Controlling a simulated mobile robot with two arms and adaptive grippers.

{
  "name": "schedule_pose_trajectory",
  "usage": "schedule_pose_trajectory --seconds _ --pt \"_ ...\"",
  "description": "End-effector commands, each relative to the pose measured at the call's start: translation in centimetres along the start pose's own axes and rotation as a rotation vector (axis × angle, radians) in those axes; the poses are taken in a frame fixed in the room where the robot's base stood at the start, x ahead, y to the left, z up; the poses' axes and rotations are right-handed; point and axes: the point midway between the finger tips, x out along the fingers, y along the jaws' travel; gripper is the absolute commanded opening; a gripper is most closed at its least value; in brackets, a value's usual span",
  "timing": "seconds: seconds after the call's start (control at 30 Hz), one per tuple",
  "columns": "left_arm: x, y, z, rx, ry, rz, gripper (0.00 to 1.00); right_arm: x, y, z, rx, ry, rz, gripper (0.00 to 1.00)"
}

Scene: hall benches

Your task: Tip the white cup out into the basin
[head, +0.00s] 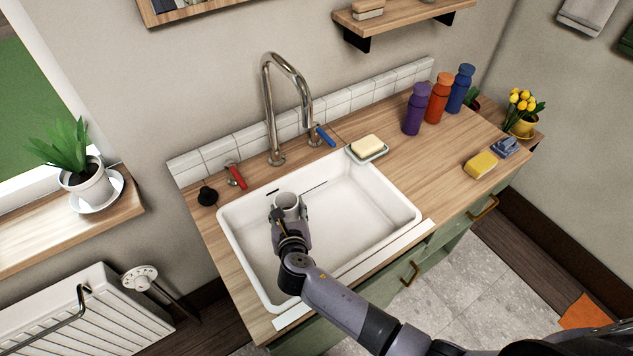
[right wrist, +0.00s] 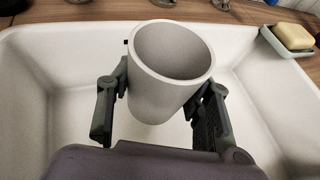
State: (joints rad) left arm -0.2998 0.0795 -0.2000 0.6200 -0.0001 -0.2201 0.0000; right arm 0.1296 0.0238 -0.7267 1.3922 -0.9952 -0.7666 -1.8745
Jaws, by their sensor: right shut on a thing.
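The white cup (head: 287,201) is over the left part of the white basin (head: 345,243) in the head view. My right gripper (head: 289,215) is shut on the cup, with a finger on each side of it. In the right wrist view the cup (right wrist: 165,85) stands between the two fingers (right wrist: 160,105), its open rim toward the camera. The inside of the cup that shows looks grey and plain; its bottom is hidden. The cup looks close to upright; I cannot tell its exact tilt or height above the basin floor. My left gripper is not in view.
A tall chrome tap (head: 273,110) rises behind the basin, with a red lever (head: 236,175) and a blue lever (head: 325,135). A soap dish (head: 380,154) with soap sits at the basin's back right corner. A black plug (head: 207,196) lies at the left. Several bottles (head: 438,98) stand back right.

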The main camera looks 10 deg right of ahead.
Motion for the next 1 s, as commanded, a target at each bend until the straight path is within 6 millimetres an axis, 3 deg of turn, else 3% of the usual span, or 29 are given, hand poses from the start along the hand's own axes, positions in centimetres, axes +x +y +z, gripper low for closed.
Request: schedule_pose_trajectory --seconds 0.13,0.37,1.0 --pt "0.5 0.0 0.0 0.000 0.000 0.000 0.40 -0.9 2.5 -2.3 -0.023 -0.001 0.054 0.18" --pt "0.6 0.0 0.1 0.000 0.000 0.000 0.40 -1.5 3.7 -3.4 -0.032 -0.002 0.086 0.18" --pt "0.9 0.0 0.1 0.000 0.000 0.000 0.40 -1.0 -0.1 -3.8 0.048 0.002 0.117 0.18"
